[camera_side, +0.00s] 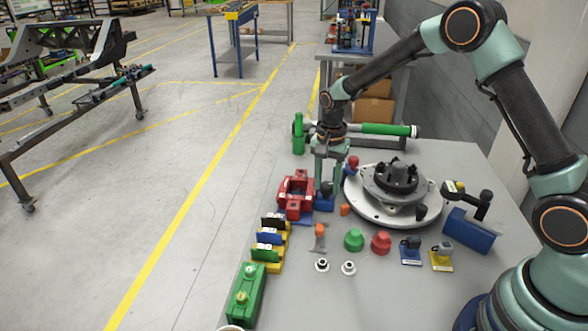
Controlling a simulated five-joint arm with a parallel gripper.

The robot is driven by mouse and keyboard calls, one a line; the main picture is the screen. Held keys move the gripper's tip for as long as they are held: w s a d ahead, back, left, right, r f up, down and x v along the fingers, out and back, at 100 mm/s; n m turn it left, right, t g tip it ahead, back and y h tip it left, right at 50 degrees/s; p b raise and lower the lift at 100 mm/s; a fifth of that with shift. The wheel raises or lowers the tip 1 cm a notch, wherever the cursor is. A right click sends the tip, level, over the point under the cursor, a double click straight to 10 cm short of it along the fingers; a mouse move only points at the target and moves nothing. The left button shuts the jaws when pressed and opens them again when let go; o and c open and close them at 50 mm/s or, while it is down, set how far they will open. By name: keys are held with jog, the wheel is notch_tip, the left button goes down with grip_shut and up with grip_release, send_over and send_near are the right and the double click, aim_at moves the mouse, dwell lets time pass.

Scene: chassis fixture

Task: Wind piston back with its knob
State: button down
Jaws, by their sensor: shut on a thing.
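My gripper (329,182) points straight down at the left edge of the bench, just right of a red caliper-like fixture (296,194). Its two green fingers are shut on a dark round knob (326,188). The knob sits above a small blue block (324,203) and beside the red fixture. The piston itself cannot be made out at this size. The fingers partly cover the knob.
A grey round plate with a black hub (392,216) stands close right, with a red-topped knob (352,162) between. A green-ended cylinder (385,130) lies behind. Coloured blocks (268,252), green and red caps (354,240) and white rings (322,265) stand in front.

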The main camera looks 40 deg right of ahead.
jog(key=c, duration=0.7)
grip_release()
